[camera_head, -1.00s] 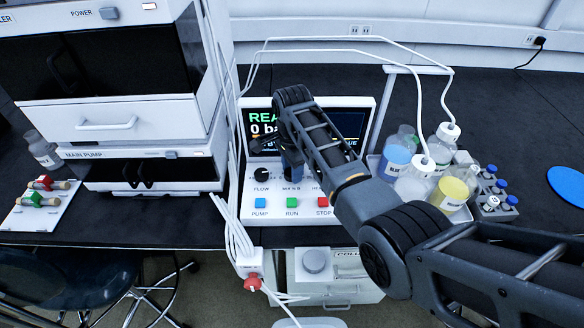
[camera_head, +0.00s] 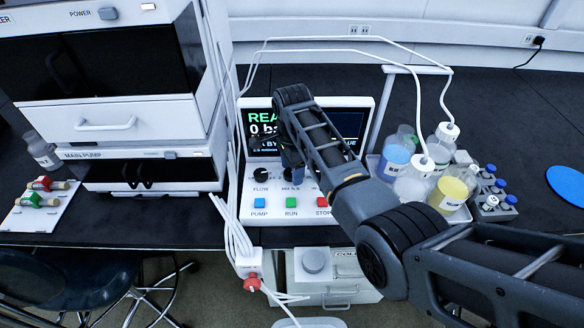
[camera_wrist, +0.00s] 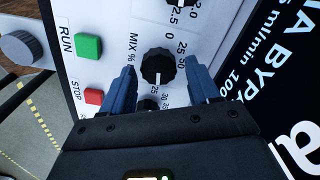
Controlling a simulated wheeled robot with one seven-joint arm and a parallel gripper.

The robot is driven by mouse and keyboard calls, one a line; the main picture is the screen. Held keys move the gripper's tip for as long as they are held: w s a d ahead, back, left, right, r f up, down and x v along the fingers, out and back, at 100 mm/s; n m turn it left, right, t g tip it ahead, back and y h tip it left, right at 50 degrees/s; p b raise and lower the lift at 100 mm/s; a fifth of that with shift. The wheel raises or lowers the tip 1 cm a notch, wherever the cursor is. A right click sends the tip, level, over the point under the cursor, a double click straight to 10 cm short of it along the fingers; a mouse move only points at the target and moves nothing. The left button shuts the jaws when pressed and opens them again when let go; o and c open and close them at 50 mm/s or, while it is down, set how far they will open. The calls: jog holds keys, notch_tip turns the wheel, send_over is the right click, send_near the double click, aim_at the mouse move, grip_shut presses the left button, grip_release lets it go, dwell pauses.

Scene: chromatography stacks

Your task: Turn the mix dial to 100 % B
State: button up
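The mix dial (camera_wrist: 158,66) is a black ribbed knob on the white control panel (camera_wrist: 90,18), with "MIX %" and scale numbers printed around it. A pale mark shows on the knob, but I cannot read its setting. My gripper (camera_wrist: 161,75) is open, with one blue finger on each side of the knob. Gaps show between the fingers and the knob; contact is not visible. In the head view, my gripper (camera_head: 292,160) is over the middle of the panel and mostly hides the dial.
The flow dial (camera_head: 262,174) is left of the mix dial; another dial (camera_wrist: 148,103) lies close on its other side. Blue PUMP (camera_head: 260,203), green RUN (camera_head: 292,203) and red STOP (camera_head: 323,202) buttons sit below. The screen (camera_head: 262,130) stands behind; bottles (camera_head: 452,190) stand right.

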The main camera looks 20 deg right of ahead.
jog(key=shift+o, duration=0.4)
jog(key=shift+r, duration=0.45)
notch_tip(320, 180, up, 7)
jog(key=shift+f+b, duration=0.1)
jog(key=shift+b, duration=0.3)
